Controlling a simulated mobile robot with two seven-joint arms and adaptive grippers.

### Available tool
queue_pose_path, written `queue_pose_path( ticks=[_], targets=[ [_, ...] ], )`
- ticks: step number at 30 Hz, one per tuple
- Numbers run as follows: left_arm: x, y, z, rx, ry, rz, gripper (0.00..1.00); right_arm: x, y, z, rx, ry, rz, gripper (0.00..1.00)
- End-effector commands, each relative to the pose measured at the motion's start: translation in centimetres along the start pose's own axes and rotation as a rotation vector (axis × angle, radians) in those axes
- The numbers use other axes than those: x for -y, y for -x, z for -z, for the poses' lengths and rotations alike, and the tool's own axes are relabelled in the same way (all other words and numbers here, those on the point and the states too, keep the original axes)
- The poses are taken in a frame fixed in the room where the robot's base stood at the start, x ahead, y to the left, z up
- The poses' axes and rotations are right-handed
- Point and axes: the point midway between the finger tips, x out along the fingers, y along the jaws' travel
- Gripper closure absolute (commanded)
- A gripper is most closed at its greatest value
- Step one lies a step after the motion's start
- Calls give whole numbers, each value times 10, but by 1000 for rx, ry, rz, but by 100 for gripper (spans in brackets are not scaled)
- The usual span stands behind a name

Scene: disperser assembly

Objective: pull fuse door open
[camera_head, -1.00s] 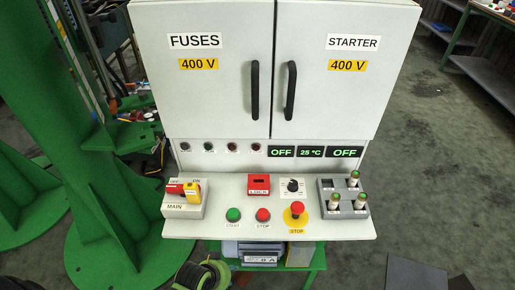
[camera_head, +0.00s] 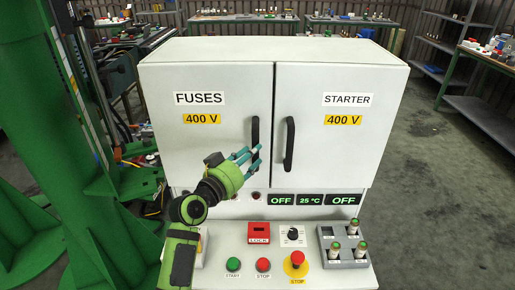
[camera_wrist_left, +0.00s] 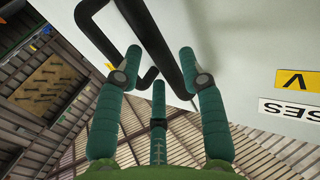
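The fuse door (camera_head: 210,90) is the cabinet's left door, marked FUSES 400 V, and looks shut. Its black upright handle (camera_head: 255,134) is near the door's right edge. My right gripper is in neither view.
The starter door (camera_head: 335,95) is shut, with its own black handle (camera_head: 289,145) close by on the right. A control panel with buttons and a red emergency stop (camera_head: 298,258) lies below. A green column (camera_head: 85,150) stands at the left.

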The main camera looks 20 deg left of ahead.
Motion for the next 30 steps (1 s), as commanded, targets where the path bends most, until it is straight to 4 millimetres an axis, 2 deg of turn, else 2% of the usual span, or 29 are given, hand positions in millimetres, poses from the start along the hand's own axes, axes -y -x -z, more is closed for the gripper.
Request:
queue_pose_path(
  ticks=[1,6,17,18,21,30],
  targets=[
    [-1,-9,2,1,4,-2,60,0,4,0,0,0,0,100],
    [-1,-27,1,1,3,-1,60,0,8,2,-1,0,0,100],
    [-1,-34,-1,3,0,-1,60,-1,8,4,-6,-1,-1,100],
    [-1,-33,-1,3,0,-1,64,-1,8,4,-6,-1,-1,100],
    [-1,-33,-1,3,0,-1,100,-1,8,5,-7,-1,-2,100],
    [-2,-31,-3,3,-2,-14,100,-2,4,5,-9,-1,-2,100]
  ],
)
